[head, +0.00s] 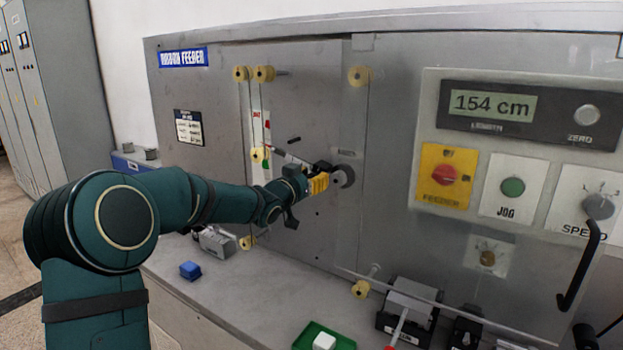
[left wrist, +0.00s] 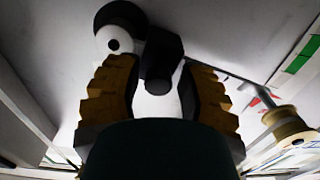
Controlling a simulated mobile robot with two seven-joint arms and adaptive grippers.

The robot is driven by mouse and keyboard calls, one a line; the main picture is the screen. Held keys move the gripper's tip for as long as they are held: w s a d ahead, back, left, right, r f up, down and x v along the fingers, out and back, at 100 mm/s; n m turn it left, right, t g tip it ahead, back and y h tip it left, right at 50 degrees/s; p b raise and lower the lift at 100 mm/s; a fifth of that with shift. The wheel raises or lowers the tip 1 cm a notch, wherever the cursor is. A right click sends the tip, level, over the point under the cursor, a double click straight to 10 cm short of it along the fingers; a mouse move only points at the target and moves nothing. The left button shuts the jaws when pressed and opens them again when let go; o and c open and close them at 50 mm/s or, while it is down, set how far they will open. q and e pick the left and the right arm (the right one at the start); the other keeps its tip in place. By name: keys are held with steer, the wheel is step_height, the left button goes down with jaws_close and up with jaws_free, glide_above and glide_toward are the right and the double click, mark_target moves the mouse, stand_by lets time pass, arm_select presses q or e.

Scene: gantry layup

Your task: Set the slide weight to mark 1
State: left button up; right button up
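A dark block (head: 322,166), which looks like the slide weight, sits on a thin arm (head: 293,158) on the feeder's front panel. In the left wrist view the black block (left wrist: 163,58) stands between the yellow fingers, with the rod running off to the right. My left gripper (head: 320,184) is at the block; its fingers (left wrist: 160,88) are apart on either side, with no clear contact. The marks on the arm are too small to read, so I cannot tell which mark the weight is at. My right gripper is not in view.
A dark round hub (head: 344,175) is close beside my left fingers. Yellow rollers (head: 359,76) stick out from the panel. The control panel (head: 445,225) is on the right.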

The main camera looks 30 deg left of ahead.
arm_select(q)
steer(key=s, duration=1.2)
steer(key=shift+a, duration=0.45)
